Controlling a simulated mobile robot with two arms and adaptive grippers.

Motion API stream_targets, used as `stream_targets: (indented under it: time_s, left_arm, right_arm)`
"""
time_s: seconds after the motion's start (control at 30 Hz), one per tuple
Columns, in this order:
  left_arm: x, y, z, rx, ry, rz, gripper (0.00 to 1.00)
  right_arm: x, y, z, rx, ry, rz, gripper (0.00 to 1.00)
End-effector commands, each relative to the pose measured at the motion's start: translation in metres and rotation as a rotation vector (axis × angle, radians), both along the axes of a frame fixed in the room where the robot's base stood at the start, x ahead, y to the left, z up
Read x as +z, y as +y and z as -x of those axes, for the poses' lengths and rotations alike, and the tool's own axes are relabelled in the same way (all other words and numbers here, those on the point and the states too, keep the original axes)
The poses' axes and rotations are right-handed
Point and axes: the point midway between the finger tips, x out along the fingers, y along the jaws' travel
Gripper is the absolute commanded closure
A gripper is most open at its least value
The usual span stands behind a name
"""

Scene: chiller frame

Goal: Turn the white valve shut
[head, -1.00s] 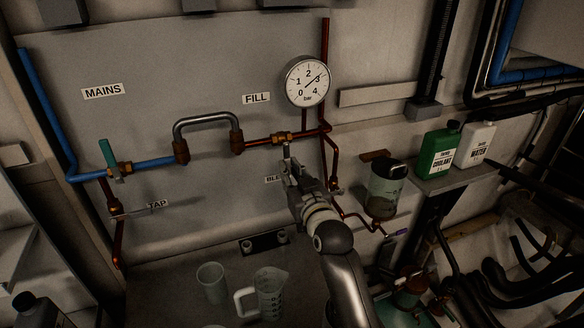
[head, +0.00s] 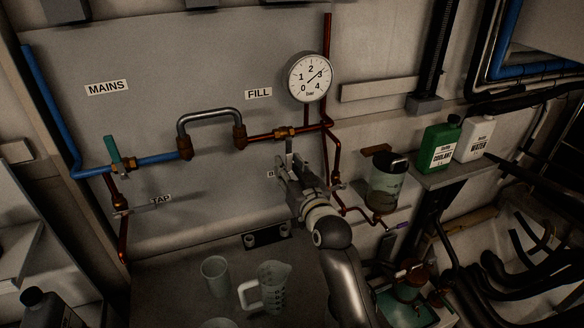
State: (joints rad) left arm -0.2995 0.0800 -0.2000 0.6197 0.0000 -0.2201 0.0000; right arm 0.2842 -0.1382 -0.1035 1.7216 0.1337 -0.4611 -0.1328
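The valve (head: 287,132) under the FILL label is a brass body on the copper pipe. A pale lever (head: 289,147) hangs from it, roughly square to the pipe. My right gripper (head: 286,168) is just below the valve, reaching up from the lower right, with its tip at or close to the lever's lower end. I cannot tell whether its fingers touch or grip the lever, as the hand hides that part. My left gripper is out of view.
A round gauge (head: 310,77) reads near 3 bar above right. A teal-handled valve (head: 115,155) is at MAINS. A clear cup (head: 215,276) and a measuring jug (head: 264,288) stand below. Green (head: 439,146) and white bottles (head: 474,138) stand on a right shelf.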

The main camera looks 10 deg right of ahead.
Motion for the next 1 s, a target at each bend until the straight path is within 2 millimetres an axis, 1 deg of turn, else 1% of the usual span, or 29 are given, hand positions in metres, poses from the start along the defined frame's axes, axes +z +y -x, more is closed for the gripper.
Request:
stream_targets:
  time_s: [0.3, 0.37, 0.47, 0.57, 0.9, 1.0]
  left_arm:
    - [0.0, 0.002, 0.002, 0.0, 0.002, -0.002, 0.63]
    - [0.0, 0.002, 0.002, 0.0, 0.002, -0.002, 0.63]
    - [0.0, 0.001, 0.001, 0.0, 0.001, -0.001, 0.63]
    - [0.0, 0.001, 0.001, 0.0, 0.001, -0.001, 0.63]
    - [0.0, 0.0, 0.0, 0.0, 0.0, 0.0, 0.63]
    - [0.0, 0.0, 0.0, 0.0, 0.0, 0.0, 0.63]
  right_arm:
    - [0.0, -0.002, 0.0, -0.004, -0.003, 0.007, 0.63]
    - [0.0, -0.003, 0.002, -0.005, -0.002, 0.008, 0.63]
    - [0.0, -0.005, 0.01, -0.005, -0.002, 0.009, 0.63]
    - [0.0, -0.007, 0.025, -0.004, -0.002, 0.009, 0.63]
    - [0.0, -0.018, 0.09, -0.002, -0.001, 0.008, 0.63]
    - [-0.001, -0.02, 0.103, -0.002, 0.0, 0.007, 0.63]
